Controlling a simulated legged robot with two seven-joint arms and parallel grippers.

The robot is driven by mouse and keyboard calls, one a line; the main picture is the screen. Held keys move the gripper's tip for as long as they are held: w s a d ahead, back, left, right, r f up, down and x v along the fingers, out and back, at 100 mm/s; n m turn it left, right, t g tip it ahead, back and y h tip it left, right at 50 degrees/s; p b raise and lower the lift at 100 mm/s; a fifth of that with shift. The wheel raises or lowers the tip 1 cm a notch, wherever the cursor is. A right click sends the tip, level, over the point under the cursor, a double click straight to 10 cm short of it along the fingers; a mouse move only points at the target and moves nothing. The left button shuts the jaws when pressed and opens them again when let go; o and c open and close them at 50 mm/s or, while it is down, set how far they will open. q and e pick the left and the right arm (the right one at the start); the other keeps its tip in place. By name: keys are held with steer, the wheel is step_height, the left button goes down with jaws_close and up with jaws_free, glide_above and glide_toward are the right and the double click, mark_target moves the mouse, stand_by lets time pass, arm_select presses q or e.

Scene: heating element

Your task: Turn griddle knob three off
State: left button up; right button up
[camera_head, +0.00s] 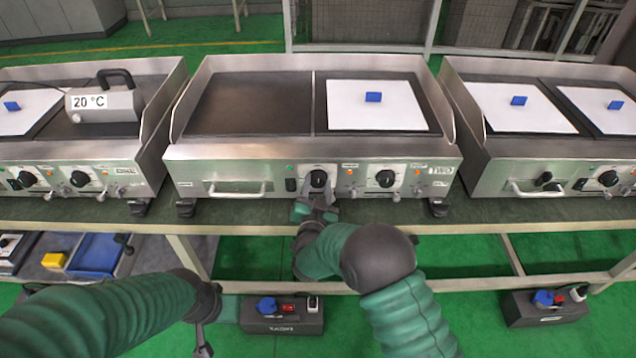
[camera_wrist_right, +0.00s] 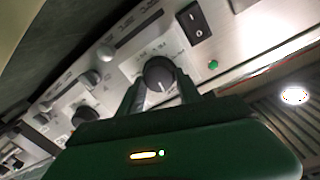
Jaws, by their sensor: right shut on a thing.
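The middle griddle (camera_head: 236,148), labelled TWO, has two black knobs on its front panel. My right gripper (camera_head: 318,192) is at its left knob (camera_head: 317,178). In the right wrist view, the fingers of my right gripper (camera_wrist_right: 160,88) are on either side of this knob (camera_wrist_right: 159,73) and shut on it. The knob's white line points roughly down toward the gripper in that view. The other knob (camera_head: 386,178) is to the right and free. My left gripper (camera_head: 204,334) is low at the left, dark and partly hidden, away from the griddles; its opening cannot be made out.
A black rocker switch (camera_wrist_right: 194,20) and a green light (camera_wrist_right: 213,65) are close to the held knob. Other griddles stand left (camera_head: 80,148) and right (camera_head: 540,145). A 20 °C block (camera_head: 104,104) sits on the left one. A blue tray (camera_head: 96,254) lies below the bench.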

steer(key=shift+s+a+f+n, duration=0.15)
steer(key=shift+f+n, duration=0.25)
steer(key=shift+n, duration=0.5)
steer(key=o, duration=1.2)
steer(key=shift+o, duration=0.8)
steer(key=shift+r, duration=0.2)
